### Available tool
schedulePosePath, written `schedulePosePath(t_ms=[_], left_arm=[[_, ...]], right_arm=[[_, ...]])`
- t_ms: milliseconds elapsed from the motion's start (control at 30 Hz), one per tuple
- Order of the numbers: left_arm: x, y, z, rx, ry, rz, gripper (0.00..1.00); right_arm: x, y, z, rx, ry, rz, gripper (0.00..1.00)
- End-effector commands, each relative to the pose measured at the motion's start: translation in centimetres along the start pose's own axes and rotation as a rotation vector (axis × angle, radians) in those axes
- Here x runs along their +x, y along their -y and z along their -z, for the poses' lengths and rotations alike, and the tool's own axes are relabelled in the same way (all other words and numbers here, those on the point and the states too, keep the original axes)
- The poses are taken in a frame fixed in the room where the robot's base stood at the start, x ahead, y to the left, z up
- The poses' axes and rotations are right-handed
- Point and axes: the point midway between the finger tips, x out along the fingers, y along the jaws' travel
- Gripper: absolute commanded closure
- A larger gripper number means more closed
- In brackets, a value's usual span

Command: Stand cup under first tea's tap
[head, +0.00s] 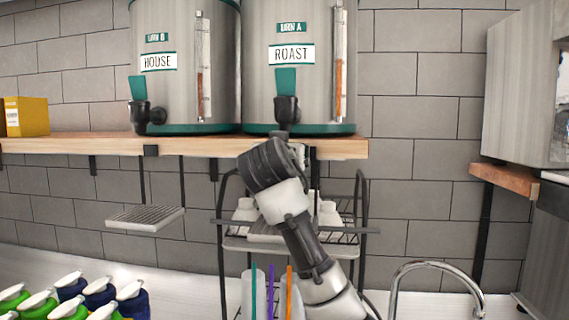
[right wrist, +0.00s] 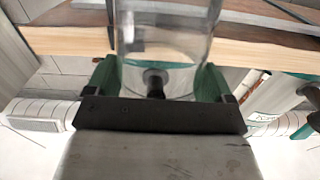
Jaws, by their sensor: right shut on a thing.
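A clear cup (right wrist: 165,32) is between the green fingers of my right gripper (right wrist: 158,82) in the right wrist view, which is shut on it. A dark round part shows through the cup's wall. In the head view my right arm reaches up from below to just under the wooden shelf edge, near the ROAST urn (head: 260,85) and its black tap (head: 286,108); the wrist hides the gripper and cup there. The HOUSE urn (head: 177,90) with its black tap (head: 141,114) stands to the left. My left gripper is not in view.
The wooden shelf (head: 200,145) carries both urns and a yellow box (head: 28,116). A drip tray (head: 145,217) hangs below it at left. A wire rack (head: 362,200) stands behind my arm. Several bottles are at lower left, a faucet (head: 435,266) at lower right.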

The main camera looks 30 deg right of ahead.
Motion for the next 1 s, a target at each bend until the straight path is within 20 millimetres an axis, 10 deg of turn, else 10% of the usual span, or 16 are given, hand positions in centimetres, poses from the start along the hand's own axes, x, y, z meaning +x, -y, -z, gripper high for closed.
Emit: schedulePosePath(t_ms=[600,633,733,1000], left_arm=[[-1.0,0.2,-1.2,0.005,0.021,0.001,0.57],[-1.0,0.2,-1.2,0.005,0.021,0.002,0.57],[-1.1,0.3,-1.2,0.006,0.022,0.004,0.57],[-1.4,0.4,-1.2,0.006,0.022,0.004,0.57]], right_arm=[[-0.1,-0.1,-3.8,-0.002,0.001,-0.001,0.49],[-0.1,-0.1,-3.7,-0.002,0.001,-0.001,0.15],[-0.1,-0.1,-3.6,-0.002,0.001,-0.001,0.0],[-0.1,-0.1,-3.2,-0.002,0.0,-0.001,0.0]])
